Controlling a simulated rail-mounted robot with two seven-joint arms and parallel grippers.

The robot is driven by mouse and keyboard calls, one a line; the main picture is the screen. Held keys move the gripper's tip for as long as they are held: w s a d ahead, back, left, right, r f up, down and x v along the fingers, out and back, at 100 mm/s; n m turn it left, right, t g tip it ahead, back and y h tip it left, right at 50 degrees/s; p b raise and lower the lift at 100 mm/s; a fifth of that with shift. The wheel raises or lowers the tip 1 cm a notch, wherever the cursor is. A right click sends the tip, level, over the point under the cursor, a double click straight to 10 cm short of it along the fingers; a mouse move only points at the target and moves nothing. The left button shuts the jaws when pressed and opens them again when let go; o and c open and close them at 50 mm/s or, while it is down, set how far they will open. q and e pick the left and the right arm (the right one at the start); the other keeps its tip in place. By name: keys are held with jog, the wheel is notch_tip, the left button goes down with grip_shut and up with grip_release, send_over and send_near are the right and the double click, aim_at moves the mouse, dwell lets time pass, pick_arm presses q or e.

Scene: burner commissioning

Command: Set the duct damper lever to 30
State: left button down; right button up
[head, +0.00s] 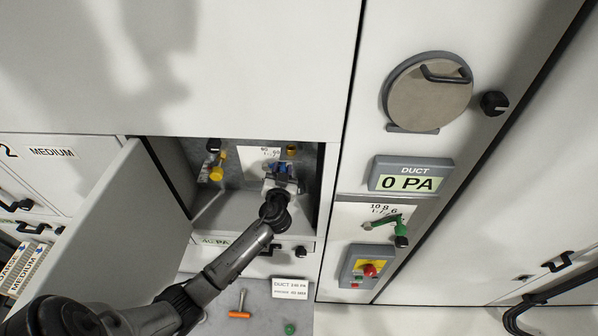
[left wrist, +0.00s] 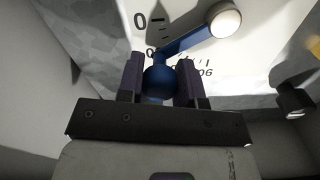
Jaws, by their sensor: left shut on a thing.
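A blue lever with a ball knob (left wrist: 160,82) sits in front of a white scale plate (left wrist: 172,28) with black marks and digits in the left wrist view. Its blue arm rises from the knob to a pale round pivot (left wrist: 225,22) at upper right. My left gripper (left wrist: 160,80) is shut on the knob, one finger on each side. In the head view my left gripper (head: 281,182) reaches into an open compartment (head: 235,208), and the blue lever (head: 281,168) shows only in part behind it. The lever's exact reading cannot be made out. My right gripper is not in view.
The open compartment door (head: 110,215) stands left of my arm. A yellow-handled valve (head: 216,170) is beside the lever. Right of the compartment are a duct display (head: 411,177) reading 0 PA, a green lever (head: 388,222) and a red button (head: 370,269).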

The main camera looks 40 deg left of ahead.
pick_arm(q)
jog(key=c, duration=0.8)
grip_release()
jog(key=shift+b+v, duration=1.2)
jog(key=shift+v, duration=5.75)
